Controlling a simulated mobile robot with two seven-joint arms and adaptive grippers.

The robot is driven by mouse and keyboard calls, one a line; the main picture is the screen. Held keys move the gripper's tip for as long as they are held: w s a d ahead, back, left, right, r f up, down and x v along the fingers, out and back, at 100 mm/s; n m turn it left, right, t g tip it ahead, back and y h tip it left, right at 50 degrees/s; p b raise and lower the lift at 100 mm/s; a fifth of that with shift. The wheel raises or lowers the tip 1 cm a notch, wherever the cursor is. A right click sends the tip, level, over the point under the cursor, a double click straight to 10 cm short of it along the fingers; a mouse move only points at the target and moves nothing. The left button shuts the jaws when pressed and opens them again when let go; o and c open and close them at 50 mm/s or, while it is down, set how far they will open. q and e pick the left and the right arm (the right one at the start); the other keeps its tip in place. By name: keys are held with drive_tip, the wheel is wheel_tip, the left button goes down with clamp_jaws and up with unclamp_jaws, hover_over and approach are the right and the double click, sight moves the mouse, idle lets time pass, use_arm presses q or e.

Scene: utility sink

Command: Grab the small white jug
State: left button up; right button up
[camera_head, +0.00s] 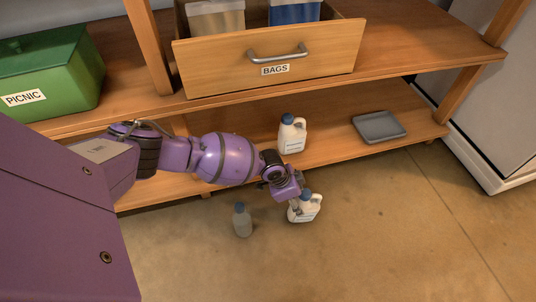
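A small white jug (308,211) with a blue cap and a label is low in front of the shelf, over the floor, slightly tilted. My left gripper (297,199) is right at its top left and overlaps its handle side and cap. The fingers are small and partly hidden, so I cannot tell whether they are closed on it. A second white jug (292,138) with a blue cap stands upright on the lower shelf, behind the gripper. My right gripper is not in view.
A grey translucent bottle (242,222) with a blue cap stands on the floor, left of the near jug. A grey tray (379,127) lies on the lower shelf (340,150). Above are an open BAGS drawer (330,50) and a green PICNIC box (60,65). Floor at right is clear.

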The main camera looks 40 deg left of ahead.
use_arm(q)
drive_tip(key=b+x, duration=0.1)
drive_tip(key=x, duration=0.1)
drive_tip(key=b+x, duration=0.2)
drive_tip(key=shift+w+d+f, duration=0.15)
drive_tip(key=shift+w+d, duration=0.05)
drive_tip(key=shift+w, duration=0.1)
drive_tip(key=shift+w+f, duration=0.1)
drive_tip(key=shift+f, duration=0.15)
drive_tip(key=shift+d, duration=0.1)
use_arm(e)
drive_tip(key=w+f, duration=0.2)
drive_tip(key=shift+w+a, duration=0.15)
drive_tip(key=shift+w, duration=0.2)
use_arm(q)
drive_tip(key=c, duration=1.1)
clamp_jaws()
drive_tip(key=shift+r, duration=0.1)
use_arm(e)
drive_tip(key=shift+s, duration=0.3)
